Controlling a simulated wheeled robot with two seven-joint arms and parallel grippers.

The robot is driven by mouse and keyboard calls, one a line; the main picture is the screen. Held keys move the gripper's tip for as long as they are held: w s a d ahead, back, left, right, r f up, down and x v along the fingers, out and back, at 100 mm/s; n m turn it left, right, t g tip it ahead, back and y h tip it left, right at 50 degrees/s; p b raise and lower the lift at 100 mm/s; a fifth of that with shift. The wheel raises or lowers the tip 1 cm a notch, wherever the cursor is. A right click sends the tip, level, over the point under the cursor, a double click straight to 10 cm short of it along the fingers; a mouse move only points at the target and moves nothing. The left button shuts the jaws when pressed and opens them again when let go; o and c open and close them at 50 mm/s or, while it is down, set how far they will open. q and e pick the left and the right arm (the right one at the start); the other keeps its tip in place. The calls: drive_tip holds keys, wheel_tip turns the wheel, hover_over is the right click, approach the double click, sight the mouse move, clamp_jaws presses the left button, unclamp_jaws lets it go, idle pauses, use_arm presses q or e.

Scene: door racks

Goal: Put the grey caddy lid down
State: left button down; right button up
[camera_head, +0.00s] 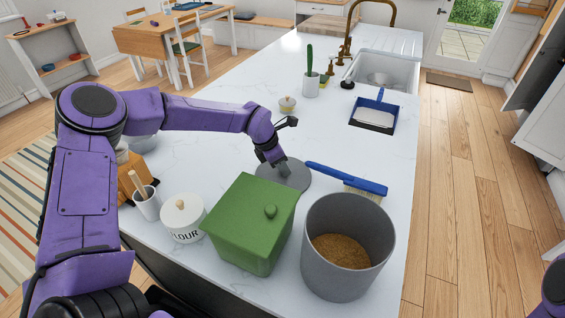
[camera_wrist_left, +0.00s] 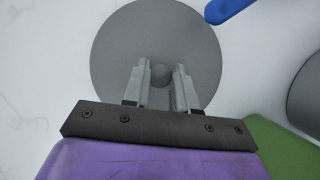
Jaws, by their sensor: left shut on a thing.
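The grey caddy lid (camera_head: 297,179) is a flat round disc, level, at or just above the white counter behind the green box. I cannot tell whether it touches the counter. My left gripper (camera_head: 284,168) points down at it and is shut on its knob. In the left wrist view the lid (camera_wrist_left: 115,50) lies below, with its round knob (camera_wrist_left: 160,72) between the fingers of the left gripper (camera_wrist_left: 161,75). The grey caddy (camera_head: 340,275) stands open at the front right, with brown grains inside. My right gripper is out of view.
A green lidded box (camera_head: 240,238) and a white flour jar (camera_head: 183,221) stand in front of the lid. A blue-handled brush (camera_head: 345,179) lies close to its right. Bare counter lies behind the lid.

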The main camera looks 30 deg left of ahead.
use_arm(q)
drive_tip(key=shift+f, duration=0.1)
drive_tip(key=c, duration=1.1)
unclamp_jaws()
drive_tip(key=shift+o, duration=1)
drive_tip(key=shift+d, duration=0.1)
drive_tip(key=shift+r, duration=0.2)
drive_tip(key=shift+s+a+r, duration=0.1)
drive_tip(key=shift+a+r, duration=0.1)
drive_tip(key=shift+r, duration=0.05)
drive_tip(key=b+v, duration=0.2)
drive_tip(key=v, duration=0.9)
drive_tip(key=shift+r, duration=0.15)
